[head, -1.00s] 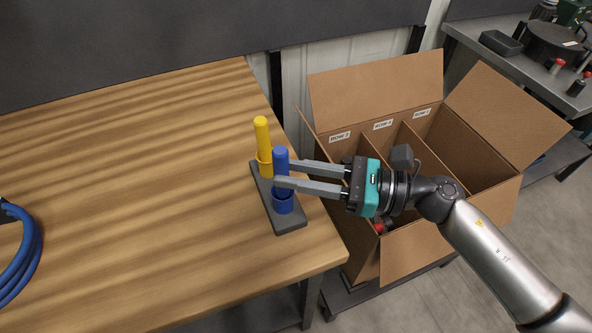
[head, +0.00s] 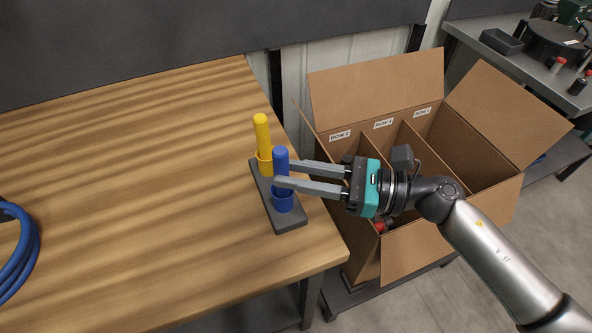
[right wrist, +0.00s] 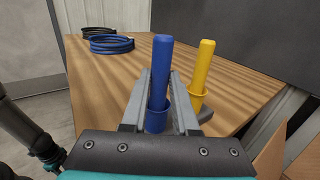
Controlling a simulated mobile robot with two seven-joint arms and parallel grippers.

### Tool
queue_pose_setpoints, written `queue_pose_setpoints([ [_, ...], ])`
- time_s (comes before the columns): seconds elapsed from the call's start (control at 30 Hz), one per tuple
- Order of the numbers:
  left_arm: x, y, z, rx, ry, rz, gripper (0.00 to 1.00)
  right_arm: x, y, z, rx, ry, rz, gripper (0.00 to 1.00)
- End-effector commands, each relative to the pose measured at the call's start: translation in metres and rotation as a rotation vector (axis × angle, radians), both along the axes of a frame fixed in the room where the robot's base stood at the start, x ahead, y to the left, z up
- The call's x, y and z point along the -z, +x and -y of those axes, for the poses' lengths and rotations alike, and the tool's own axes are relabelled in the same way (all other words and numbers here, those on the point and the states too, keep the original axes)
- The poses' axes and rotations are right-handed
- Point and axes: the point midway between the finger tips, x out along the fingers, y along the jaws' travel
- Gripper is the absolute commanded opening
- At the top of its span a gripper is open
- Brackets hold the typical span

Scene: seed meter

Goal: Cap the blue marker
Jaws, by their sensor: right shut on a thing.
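The blue marker (head: 281,158) stands upright with its lower end at a blue cup-shaped socket (head: 283,202) on a dark grey stand (head: 289,225). My right gripper (head: 283,174) reaches in from the right and is shut on the blue marker, just above the socket. In the right wrist view the blue marker (right wrist: 161,65) stands between my two fingers, and its lower end is inside the blue socket (right wrist: 156,122). How deep it sits is hidden. My left gripper is not in view.
A yellow marker (head: 262,132) stands in a yellow socket on the same stand, close behind the blue one. A coiled blue cable (head: 22,252) lies at the left. An open cardboard box (head: 405,265) with dividers stands beyond the table's right edge. The table middle is clear.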

Motion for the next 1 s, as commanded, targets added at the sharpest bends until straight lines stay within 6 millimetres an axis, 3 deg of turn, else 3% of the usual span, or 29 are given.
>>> queue_pose_setpoints([
  [1.0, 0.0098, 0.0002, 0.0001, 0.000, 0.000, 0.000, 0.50, 0.0097, 0.0000, 0.0001, 0.000, -0.001, 0.000, 0.00],
])
